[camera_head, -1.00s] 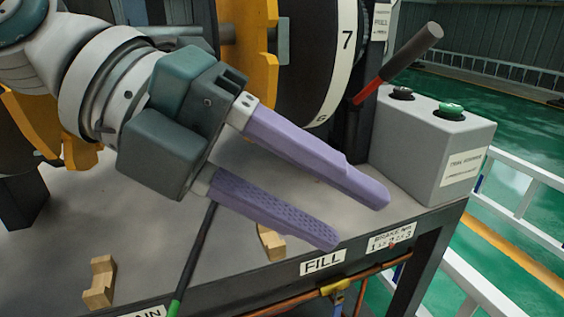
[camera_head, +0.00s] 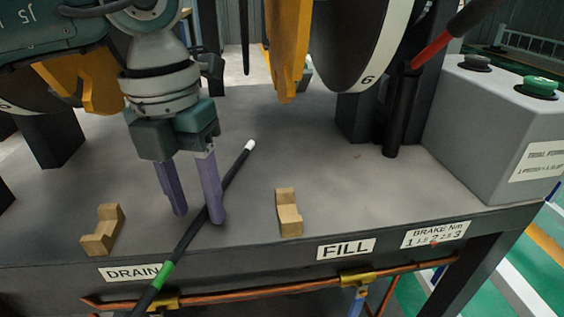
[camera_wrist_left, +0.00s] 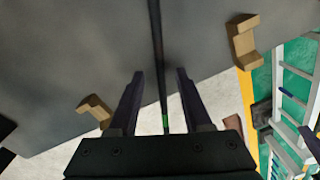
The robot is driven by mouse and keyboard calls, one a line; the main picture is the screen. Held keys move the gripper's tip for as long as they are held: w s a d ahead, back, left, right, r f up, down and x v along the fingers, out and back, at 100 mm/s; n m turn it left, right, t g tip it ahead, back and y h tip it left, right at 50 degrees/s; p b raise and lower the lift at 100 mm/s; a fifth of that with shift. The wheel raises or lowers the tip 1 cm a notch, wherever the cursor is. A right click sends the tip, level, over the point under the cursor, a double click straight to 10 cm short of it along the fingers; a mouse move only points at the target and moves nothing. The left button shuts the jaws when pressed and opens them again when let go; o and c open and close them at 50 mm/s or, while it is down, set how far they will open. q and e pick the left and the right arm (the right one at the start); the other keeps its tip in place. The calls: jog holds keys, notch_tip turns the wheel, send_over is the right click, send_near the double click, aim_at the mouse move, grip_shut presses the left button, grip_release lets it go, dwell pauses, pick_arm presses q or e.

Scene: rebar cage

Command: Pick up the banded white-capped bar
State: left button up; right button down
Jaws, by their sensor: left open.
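The dark bar (camera_head: 184,242) has a white cap (camera_head: 250,145) at its far end and a green band (camera_head: 162,272) nearer me. It slants across the bench top and past the front edge, its near end cut off by the frame. My left gripper (camera_head: 197,217) points down over it with its purple fingers open. In the left wrist view the bar (camera_wrist_left: 157,40) runs between the two open fingers (camera_wrist_left: 160,75), apparently without touching either. The green band (camera_wrist_left: 165,121) shows between them, closer to the palm. The right gripper is not in view.
Notched wooden blocks stand left (camera_head: 103,232) and right (camera_head: 289,214) of the bar. A grey control box (camera_head: 480,125) with buttons is at the right. A red-and-black lever (camera_head: 435,47) and yellow parts (camera_head: 287,50) hang at the back. A copper pipe (camera_head: 240,294) runs below the front edge.

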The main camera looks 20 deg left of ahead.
pick_arm(q)
jog(key=shift+f, duration=0.15)
jog(key=shift+c, duration=0.3)
grip_shut()
dwell(1.0)
